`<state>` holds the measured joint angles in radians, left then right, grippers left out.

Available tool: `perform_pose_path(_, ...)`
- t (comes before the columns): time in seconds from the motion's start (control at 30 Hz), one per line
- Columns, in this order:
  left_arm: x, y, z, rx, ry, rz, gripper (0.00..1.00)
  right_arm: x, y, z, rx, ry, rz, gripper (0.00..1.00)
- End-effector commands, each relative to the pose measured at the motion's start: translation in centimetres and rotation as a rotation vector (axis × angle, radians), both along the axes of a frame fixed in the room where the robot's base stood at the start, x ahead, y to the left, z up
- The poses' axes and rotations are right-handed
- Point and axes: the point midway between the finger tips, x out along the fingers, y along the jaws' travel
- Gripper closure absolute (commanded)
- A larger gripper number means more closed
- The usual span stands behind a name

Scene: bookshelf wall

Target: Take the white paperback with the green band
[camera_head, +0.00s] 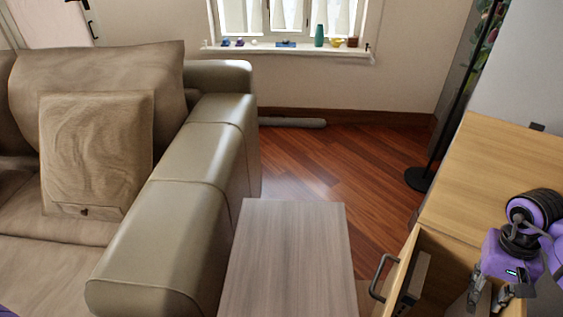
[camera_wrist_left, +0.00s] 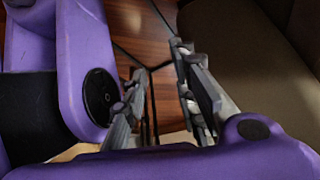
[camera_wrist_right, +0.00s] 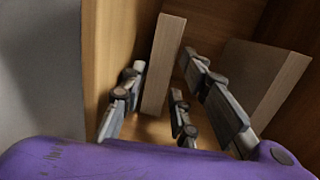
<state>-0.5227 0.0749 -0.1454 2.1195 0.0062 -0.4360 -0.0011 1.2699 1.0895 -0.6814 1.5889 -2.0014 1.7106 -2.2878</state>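No white paperback with a green band can be made out. An open drawer (camera_head: 402,270) at the lower right of the head view holds a grey-brown slab (camera_head: 416,278) behind its front. My right gripper (camera_head: 489,298) is over the drawer, fingers down. In the right wrist view, its fingers (camera_wrist_right: 164,62) are spread, with a pale upright slab (camera_wrist_right: 160,75) showing between them; I cannot tell whether they touch it. A second block (camera_wrist_right: 258,85) stands to the right. My left gripper (camera_wrist_left: 160,62) is open and empty over the floor; its fingers are outside the head view.
The wooden cabinet top (camera_head: 500,170) lies beyond the drawer. A handle (camera_head: 379,275) juts from the drawer front. A low grey-brown table (camera_head: 290,260) stands left of it, bare, next to the beige sofa (camera_head: 170,210). A dark stand (camera_head: 418,178) is behind.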

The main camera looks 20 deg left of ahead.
Motion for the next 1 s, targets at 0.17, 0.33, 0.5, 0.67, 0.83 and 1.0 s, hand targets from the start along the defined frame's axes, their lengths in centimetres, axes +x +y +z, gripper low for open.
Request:
perform_pose_path(0.17, 0.0, 0.0, -0.4, 0.001, 0.002, -0.002, 0.73, -0.3, -0.2, -2.2, 0.002, 0.001, 0.0, 0.71)
perform_pose_path(0.33, -1.3, 0.3, -0.3, 0.005, 0.023, 0.004, 0.73, -0.2, -0.2, -2.1, 0.001, -0.001, 0.0, 0.71)
perform_pose_path(0.5, -2.1, 0.4, -0.4, 0.007, 0.037, 0.007, 0.73, -0.2, -0.2, -2.1, 0.001, -0.001, 0.0, 0.89)
perform_pose_path(0.67, -2.0, 0.4, -0.4, 0.006, 0.036, 0.007, 0.73, -0.3, -0.2, -2.2, 0.001, 0.0, 0.0, 1.0)
perform_pose_path(0.83, -2.0, 0.4, -0.4, 0.006, 0.034, 0.007, 0.73, -0.3, -0.3, -2.2, 0.0, 0.0, 0.0, 1.0)
perform_pose_path(1.0, -1.9, 0.4, -0.4, 0.006, 0.034, 0.007, 0.73, -0.2, -0.3, -2.1, 0.001, -0.001, -0.001, 1.0)
